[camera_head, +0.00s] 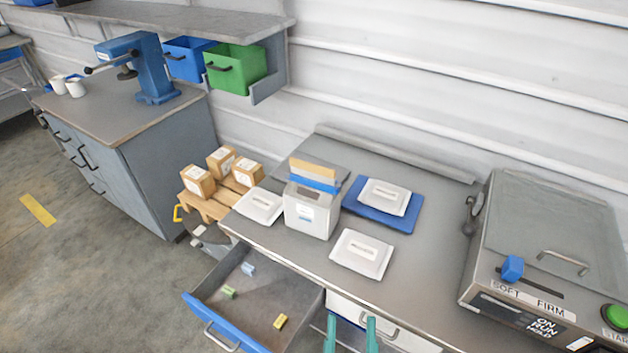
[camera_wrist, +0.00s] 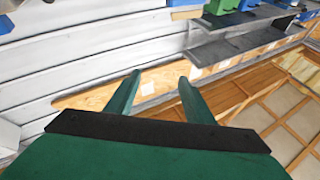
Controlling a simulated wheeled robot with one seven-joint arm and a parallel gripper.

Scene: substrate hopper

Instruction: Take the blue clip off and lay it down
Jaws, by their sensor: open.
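The blue clip (camera_head: 314,184) lies as a blue band across the upper part of a white bag or box (camera_head: 312,215) with a tan top edge (camera_head: 313,169), standing on the grey worktop (camera_head: 285,253). My gripper (camera_head: 351,320) shows at the bottom edge of the head view as two separated green fingers, in front of the worktop and below the white bag. In the wrist view my gripper (camera_wrist: 159,78) is open with nothing between its fingers. The clip does not show clearly in the wrist view.
White lidded packs (camera_head: 361,254) lie around the bag, one on a blue mat (camera_head: 405,224). An open drawer (camera_head: 205,311) with small blocks juts out at front left. A machine (camera_head: 545,255) with a blue lever stands right. Bare worktop lies right of the packs.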

